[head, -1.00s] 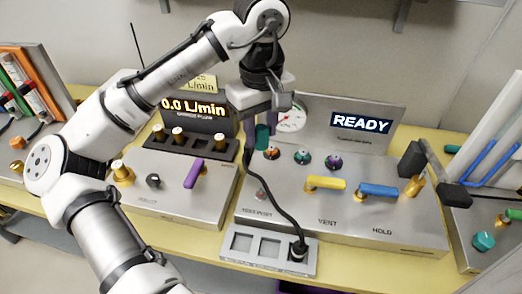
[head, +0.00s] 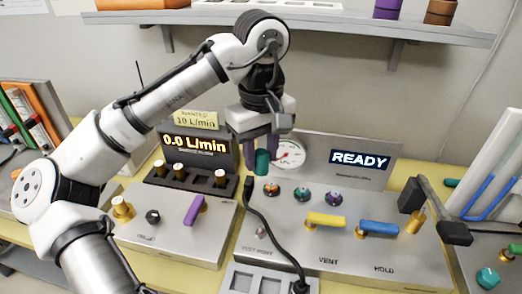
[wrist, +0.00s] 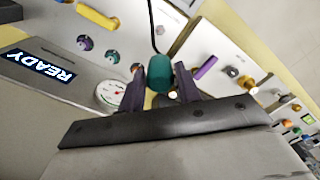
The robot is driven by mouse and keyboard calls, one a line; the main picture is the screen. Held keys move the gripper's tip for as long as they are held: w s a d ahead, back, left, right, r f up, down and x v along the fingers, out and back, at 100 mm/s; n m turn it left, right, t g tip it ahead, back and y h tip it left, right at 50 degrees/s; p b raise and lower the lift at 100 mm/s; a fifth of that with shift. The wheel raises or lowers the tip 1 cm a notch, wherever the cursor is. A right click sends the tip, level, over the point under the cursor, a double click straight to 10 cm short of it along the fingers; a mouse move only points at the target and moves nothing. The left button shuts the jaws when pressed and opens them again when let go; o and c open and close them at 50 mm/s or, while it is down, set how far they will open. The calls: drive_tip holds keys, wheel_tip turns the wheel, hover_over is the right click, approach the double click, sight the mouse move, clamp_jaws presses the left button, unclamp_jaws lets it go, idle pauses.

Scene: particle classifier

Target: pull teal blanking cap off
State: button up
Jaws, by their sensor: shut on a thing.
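The teal blanking cap (head: 262,162) is a short teal cylinder below my gripper (head: 261,152), beside the dial gauge. My gripper's two dark purple fingers are shut on it, one on each side. In the wrist view the cap (wrist: 159,76) sits between the fingertips (wrist: 160,84). In the head view it appears above and behind the orange-ringed port (head: 271,190), with a visible gap between them. Its lower end is not clear enough to tell whether it touches anything. A teal-ringed port (head: 302,194) and a purple-ringed port (head: 333,198) stand to the right.
A black cable (head: 266,225) runs down the panel just below the cap. The gauge (head: 288,154) and READY display (head: 360,158) are close on the right. Yellow (head: 326,219) and blue (head: 379,228) levers stand in front. A shelf (head: 300,27) hangs above my arm.

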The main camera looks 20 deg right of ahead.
drive_tip(key=shift+r+p, duration=1.75)
drive_tip(key=shift+r, duration=0.05)
wheel_tip(320, 180, up, 3)
drive_tip(key=p, duration=0.3)
drive_tip(key=shift+f, duration=0.1)
